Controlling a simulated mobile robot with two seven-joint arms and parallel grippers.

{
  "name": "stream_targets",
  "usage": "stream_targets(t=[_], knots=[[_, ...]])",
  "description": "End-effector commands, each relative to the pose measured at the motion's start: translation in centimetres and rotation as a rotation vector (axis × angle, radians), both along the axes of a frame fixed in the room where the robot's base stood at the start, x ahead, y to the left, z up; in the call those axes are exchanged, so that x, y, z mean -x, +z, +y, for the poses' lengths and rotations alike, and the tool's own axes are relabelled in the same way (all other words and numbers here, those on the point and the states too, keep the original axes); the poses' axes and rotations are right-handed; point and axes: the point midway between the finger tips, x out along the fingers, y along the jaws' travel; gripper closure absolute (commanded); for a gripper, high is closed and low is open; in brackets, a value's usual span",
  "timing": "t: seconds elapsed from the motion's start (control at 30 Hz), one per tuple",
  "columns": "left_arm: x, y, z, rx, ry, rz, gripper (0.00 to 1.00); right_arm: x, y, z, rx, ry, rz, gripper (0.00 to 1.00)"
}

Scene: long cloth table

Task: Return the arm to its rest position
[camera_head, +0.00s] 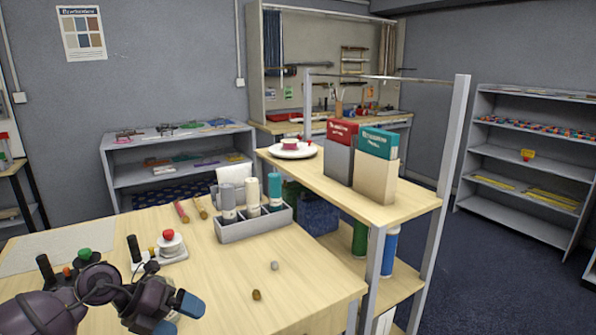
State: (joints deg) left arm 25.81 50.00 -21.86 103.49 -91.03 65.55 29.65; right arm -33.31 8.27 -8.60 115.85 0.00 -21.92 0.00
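My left arm comes in at the lower left of the head view. Its gripper (178,315) is over the near edge of the wooden table (215,275). The two blue fingertips stand apart, and I see nothing between them. My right arm and its gripper are not in view.
A grey tray (255,227) holds several upright rolls. Small knobbed stands (170,243) are close behind my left arm. Two small pebble-like pieces (256,295) lie right of my gripper. A shelf unit (405,205) with two boxes stands at the right. The table's front middle is mostly clear.

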Motion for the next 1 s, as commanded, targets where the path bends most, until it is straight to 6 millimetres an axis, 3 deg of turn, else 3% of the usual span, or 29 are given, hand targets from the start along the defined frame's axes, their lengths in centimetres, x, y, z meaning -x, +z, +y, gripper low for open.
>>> stream_targets(t=[0.1,0.2,0.4,0.67,0.83,1.0], knots=[[1.3,0.8,-3.6,0.25,0.057,-0.043,0.0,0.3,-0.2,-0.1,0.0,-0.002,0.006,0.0],[1.9,2.1,-5.4,0.447,0.138,-0.073,0.0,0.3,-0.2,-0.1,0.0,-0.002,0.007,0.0],[2.7,4.7,-6.2,0.802,0.378,-0.104,0.0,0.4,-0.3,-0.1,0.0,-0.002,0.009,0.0],[3.5,5.6,-2.8,1.151,0.823,-0.076,0.0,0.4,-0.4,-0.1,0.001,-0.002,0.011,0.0],[4.9,3.8,0.8,1.287,1.173,-0.008,0.0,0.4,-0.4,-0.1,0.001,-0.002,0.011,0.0],[7.6,0.4,4.3,1.337,1.547,0.106,0.0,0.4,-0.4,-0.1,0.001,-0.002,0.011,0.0]])
